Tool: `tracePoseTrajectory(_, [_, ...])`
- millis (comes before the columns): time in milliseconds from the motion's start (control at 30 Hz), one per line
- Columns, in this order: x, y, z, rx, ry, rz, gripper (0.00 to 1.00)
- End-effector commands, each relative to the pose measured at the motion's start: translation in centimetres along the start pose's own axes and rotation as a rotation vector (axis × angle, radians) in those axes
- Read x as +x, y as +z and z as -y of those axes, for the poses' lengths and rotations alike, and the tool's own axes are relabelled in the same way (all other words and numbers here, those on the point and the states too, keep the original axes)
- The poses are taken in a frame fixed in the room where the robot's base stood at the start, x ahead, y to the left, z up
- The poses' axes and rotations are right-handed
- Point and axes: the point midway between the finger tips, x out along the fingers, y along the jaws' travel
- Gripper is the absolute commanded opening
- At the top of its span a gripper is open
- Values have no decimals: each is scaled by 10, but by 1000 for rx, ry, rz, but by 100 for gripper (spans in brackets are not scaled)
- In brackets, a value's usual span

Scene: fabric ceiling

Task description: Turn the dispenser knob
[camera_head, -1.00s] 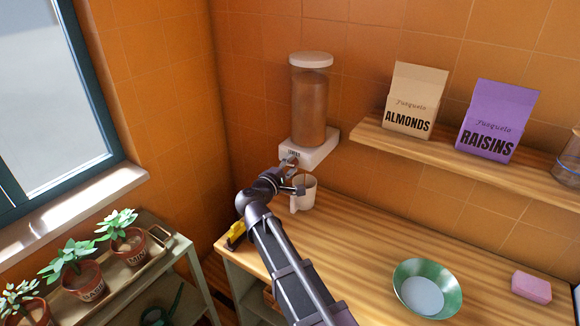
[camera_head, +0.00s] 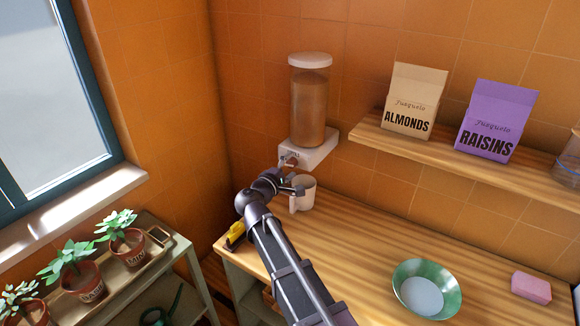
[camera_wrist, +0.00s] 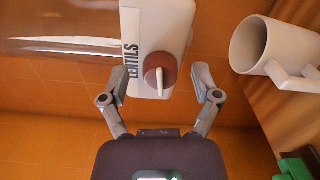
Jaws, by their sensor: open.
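The dispenser (camera_head: 309,108) hangs on the tiled wall in the corner, with a clear brown-filled cylinder above a white base (camera_head: 318,152). Its reddish-brown knob (camera_head: 291,161) also shows in the wrist view (camera_wrist: 153,82), beside the LENTILS label (camera_wrist: 131,66). The knob's white pointer lies roughly parallel to the label's text. My gripper (camera_head: 284,181) is open, also seen in the wrist view (camera_wrist: 160,92), with one finger on each side of the knob, apart from it.
The wooden counter (camera_head: 350,250) holds a green bowl (camera_head: 400,274) and a pink block (camera_head: 531,288). A yellow-and-black item (camera_head: 235,234) lies at the counter's left end. A shelf (camera_head: 450,158) with almonds (camera_head: 412,102) and raisins (camera_head: 496,122) is to the right.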

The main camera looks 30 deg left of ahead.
Motion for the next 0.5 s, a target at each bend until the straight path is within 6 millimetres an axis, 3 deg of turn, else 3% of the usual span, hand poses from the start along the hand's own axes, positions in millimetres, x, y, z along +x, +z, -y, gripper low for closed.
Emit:
tracePoseTrajectory(267, [-13,0,0,0,0,-1,80])
tracePoseTrajectory(500, [-44,1,0,0,0,-2,80])
